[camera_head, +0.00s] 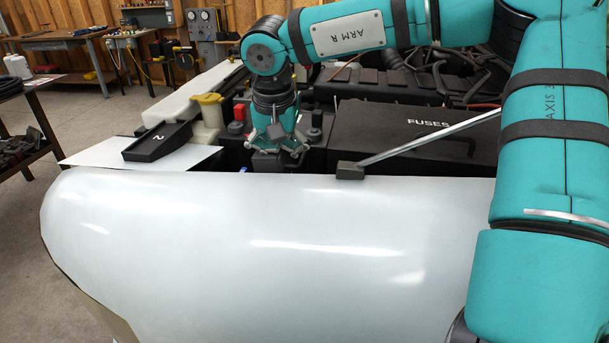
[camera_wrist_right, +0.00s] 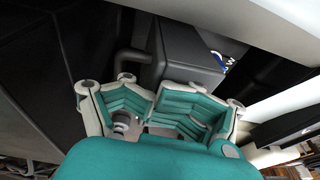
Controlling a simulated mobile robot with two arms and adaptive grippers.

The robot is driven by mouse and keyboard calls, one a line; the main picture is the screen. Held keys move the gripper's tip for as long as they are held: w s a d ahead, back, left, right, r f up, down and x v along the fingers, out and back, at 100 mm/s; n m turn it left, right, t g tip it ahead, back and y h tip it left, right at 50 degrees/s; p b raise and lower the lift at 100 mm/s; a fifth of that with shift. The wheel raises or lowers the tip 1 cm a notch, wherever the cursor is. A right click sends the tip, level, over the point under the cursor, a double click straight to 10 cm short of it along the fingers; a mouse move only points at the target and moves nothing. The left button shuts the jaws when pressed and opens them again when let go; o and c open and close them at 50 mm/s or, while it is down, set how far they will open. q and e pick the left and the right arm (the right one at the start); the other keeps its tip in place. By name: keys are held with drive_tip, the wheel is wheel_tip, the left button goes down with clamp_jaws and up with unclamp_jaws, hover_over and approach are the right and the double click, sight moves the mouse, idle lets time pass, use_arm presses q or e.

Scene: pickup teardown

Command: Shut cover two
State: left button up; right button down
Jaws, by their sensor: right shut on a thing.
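A black, shallow tray-like piece marked "2" (camera_head: 157,142) lies on the pale fender at the left in the head view. I cannot tell whether it is cover two or an open box's lid. My right gripper (camera_head: 284,150) points down into the engine bay, at its near edge. Its teal-padded fingers (camera_wrist_right: 150,110) show close together in the wrist view, at a dark grey box-shaped part (camera_wrist_right: 190,55) with a bent bar beside it. The gripper is shut on a dark part there, but its fingers partly hide the contact. My left gripper is not in view.
A black box lettered "FUSES" (camera_head: 425,130) lies right of the gripper. A thin metal rod (camera_head: 430,137) slants up from a small block on the edge. The white fender (camera_head: 260,250) fills the front. A yellow-capped reservoir (camera_head: 208,115) stands to the left.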

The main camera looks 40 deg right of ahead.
sight(260, 164)
drive_tip(key=shift+w+a+f+g, duration=0.2)
drive_tip(key=shift+a+f, duration=0.15)
drive_tip(key=shift+f, duration=0.15)
drive_tip(key=shift+w+a+f+g, duration=0.2)
drive_tip(key=shift+a+f, duration=0.1)
drive_tip(key=shift+f, duration=0.2)
drive_tip(key=shift+w+a+p, duration=0.3)
drive_tip(key=shift+w+a, duration=0.5)
drive_tip(key=shift+w, duration=0.35)
wheel_tip(260, 164, up, 8)
drive_tip(key=p, duration=0.6)
drive_tip(key=shift+w+d+r, duration=0.15)
drive_tip(key=shift+w+d, duration=0.1)
drive_tip(key=shift+w, duration=0.05)
